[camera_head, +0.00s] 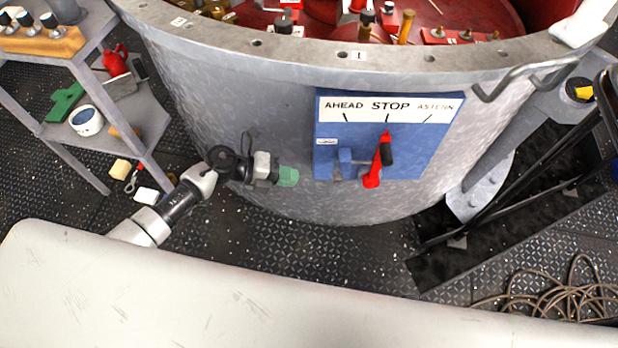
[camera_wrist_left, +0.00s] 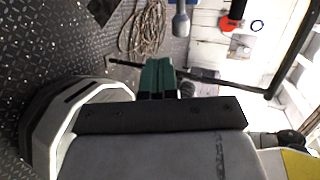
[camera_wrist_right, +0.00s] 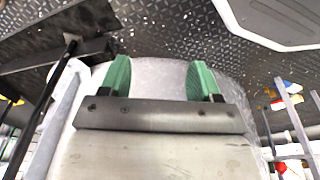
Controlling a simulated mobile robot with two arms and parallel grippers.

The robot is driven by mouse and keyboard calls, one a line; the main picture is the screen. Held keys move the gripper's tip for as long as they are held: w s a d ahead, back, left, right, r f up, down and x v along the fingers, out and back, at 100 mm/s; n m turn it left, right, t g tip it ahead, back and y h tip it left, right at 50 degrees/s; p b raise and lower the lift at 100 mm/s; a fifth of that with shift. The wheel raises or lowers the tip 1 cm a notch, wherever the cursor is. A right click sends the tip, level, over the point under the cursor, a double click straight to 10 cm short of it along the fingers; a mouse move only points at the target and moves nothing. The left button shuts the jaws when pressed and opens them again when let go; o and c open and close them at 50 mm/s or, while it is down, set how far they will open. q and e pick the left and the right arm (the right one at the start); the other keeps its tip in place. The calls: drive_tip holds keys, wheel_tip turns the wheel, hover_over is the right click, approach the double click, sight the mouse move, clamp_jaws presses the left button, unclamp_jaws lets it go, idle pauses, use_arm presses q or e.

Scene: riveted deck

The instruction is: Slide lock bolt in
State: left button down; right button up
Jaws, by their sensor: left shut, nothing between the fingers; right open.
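The blue panel (camera_head: 447,135) on the drum's side bears an AHEAD, STOP, ASTERN scale. A red lever (camera_head: 374,172) with a black grip stands near upright on it, pointing around STOP. The lock bolt (camera_head: 345,157), with a blue-grey knob, sits low on the panel, left of the lever. How far it is in is unclear. A blue-grey knob, likely the bolt's, shows in the left wrist view (camera_wrist_left: 181,24). My left gripper (camera_head: 288,176) is shut and empty, left of the bolt and apart from it. My right gripper (camera_wrist_right: 160,78) is open and empty, outside the head view.
The grey drum (camera_head: 230,110) has a bent handrail (camera_head: 525,75) at its upper right. A shelf rack (camera_head: 140,120) with tools stands at left. Small items lie on the deck by it. A coiled rope (camera_head: 555,298) lies at lower right. The deck below the panel is clear.

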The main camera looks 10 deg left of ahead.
use_arm(q)
drive_tip(key=v, duration=0.5)
drive_tip(key=shift+a+r, duration=0.15)
drive_tip(key=shift+a, duration=0.1)
use_arm(e)
drive_tip(key=shift+s+d+f, duration=0.2)
drive_tip(key=shift+f, duration=0.6)
